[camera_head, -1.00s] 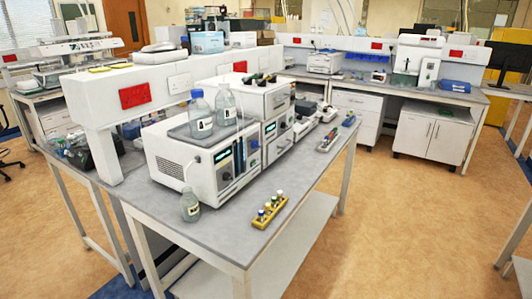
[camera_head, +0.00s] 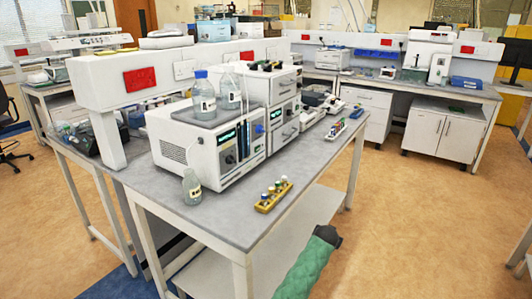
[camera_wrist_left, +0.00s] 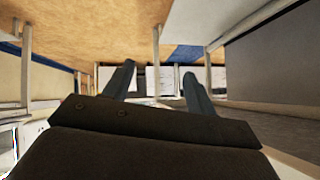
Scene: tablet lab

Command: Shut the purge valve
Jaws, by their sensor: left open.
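A stack of white lab instrument modules (camera_head: 180,139) stands on the grey-topped bench. The front panel has a lit green display, and small knobs show on it. A dark knob (camera_head: 230,157) and a blue one (camera_head: 259,128) are visible; I cannot tell which is the purge valve or how it is turned. My left gripper (camera_wrist_left: 155,84) shows in the left wrist view with its two fingers apart and nothing between them. It faces table legs and floor, away from the instruments. It is not clearly seen in the head view.
Glass bottles (camera_head: 204,97) stand on top of the modules, and another bottle (camera_head: 191,188) stands at their front left. A yellow vial rack (camera_head: 273,195) sits near the bench (camera_head: 230,227) edge. Open floor (camera_head: 400,220) lies to the right.

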